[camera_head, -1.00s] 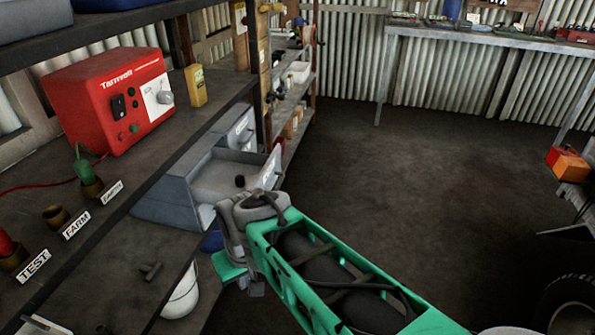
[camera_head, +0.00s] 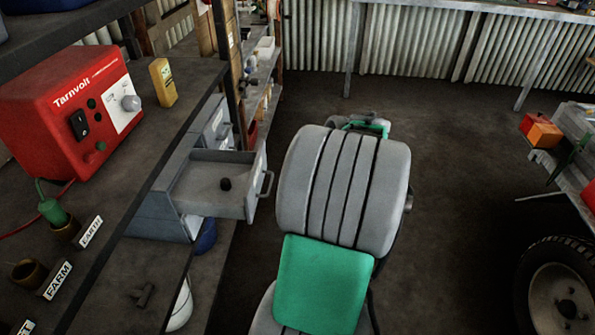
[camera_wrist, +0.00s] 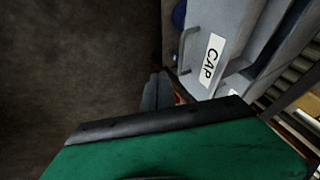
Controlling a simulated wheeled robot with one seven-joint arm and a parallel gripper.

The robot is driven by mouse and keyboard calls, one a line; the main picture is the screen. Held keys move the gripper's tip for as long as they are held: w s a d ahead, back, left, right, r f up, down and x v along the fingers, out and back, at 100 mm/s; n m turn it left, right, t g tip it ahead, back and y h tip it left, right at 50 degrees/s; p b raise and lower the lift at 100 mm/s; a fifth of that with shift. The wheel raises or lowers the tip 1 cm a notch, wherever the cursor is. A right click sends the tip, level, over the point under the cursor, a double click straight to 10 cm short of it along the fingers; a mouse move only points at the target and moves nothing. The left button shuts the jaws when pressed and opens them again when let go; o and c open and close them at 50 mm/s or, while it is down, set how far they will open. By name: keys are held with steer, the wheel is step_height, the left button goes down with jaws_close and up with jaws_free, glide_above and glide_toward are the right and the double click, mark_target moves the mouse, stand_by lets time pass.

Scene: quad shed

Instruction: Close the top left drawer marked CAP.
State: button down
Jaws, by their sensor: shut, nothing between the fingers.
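The CAP drawer (camera_head: 212,183) is a grey metal drawer, pulled out of the grey cabinet (camera_head: 160,210) under the bench in the head view. A small dark knob-like item (camera_head: 226,184) lies inside it. Its front carries a bar handle (camera_head: 266,185); the wrist view shows this front close up with its white CAP label (camera_wrist: 211,60) and the handle. My gripper (camera_wrist: 158,92) is shut and empty, its tips only partly seen past the green housing. In the head view my arm hides it. It looks apart from the drawer front, on the open floor side.
A red Tarnvolt box (camera_head: 70,110) and a yellow item (camera_head: 163,82) stand on the bench. Shelves (camera_head: 262,85) with bottles lie behind the cabinet. The floor right of the drawer is clear up to the wheel (camera_head: 562,295) at far right.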

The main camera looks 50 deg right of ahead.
steer(key=w+a+f, duration=0.2)
steer(key=w+f, duration=0.2)
steer(key=w, duration=0.1)
steer(key=shift+a+b, duration=0.25)
steer(key=shift+b, duration=0.15)
steer(key=shift+w, duration=0.15)
